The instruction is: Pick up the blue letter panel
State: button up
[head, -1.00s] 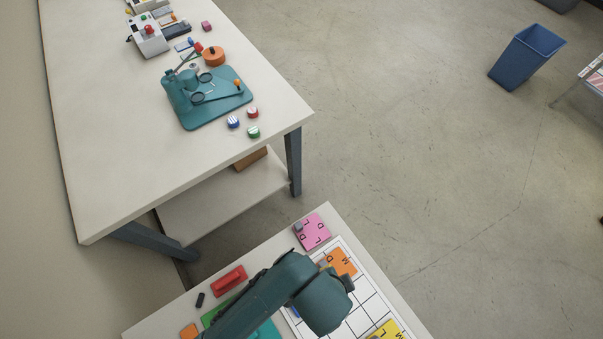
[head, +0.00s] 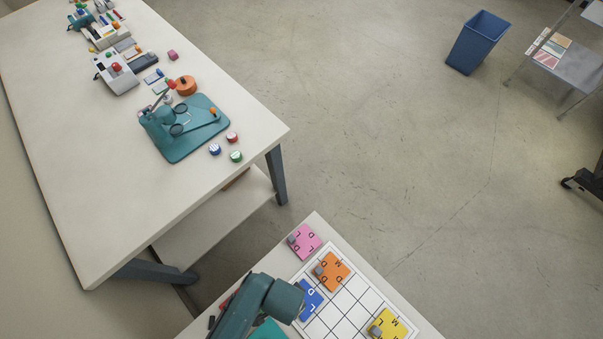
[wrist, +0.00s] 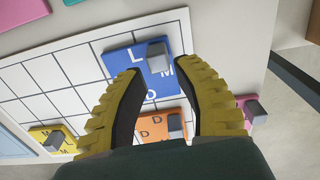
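The blue letter panel (wrist: 132,59) lies on the white grid board, with white letters and a grey block handle (wrist: 157,56) on it. In the head view the blue panel (head: 309,301) is partly hidden behind my arm. My gripper (wrist: 163,77) is open, its two yellow ribbed fingers apart on either side of the panel's handle in the picture. Nothing is between the fingertips in its grip. I cannot tell how high the fingers are above the panel.
The grid board (head: 345,308) also bears an orange panel (head: 332,271) and a yellow panel (head: 387,325), near the blue one. A pink panel (head: 304,239) lies beside the board. A longer table (head: 95,200) with a teal device (head: 190,135) stands at left.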

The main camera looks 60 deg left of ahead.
aim_at(304, 300)
notch_tip(304, 300, down, 5)
jog(key=shift+f+b, duration=0.1)
jog(key=shift+b, duration=0.3)
grip_shut()
